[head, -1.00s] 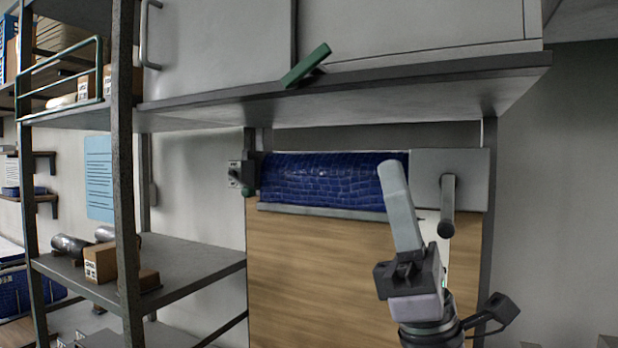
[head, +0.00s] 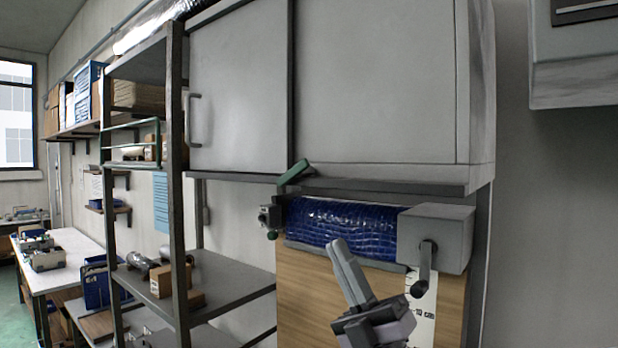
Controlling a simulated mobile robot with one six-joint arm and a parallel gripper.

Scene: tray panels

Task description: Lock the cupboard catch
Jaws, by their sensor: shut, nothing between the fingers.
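The cupboard (head: 375,90) is grey, with a sliding door (head: 238,90) at the left that has a bar handle (head: 194,120). A green catch lever (head: 293,173) sits at the cupboard's lower edge, by the seam between door and right panel. It is tilted, its right end higher. My gripper (head: 338,246) is shut and empty. It points up and left, in front of the blue roll, and appears below and right of the catch, apart from it in the picture.
Below the cupboard are a blue textured roll (head: 335,222), a grey box with a crank (head: 428,262), and a small dark device (head: 268,216) at the roll's left end. A metal shelf rack (head: 178,210) stands at left.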

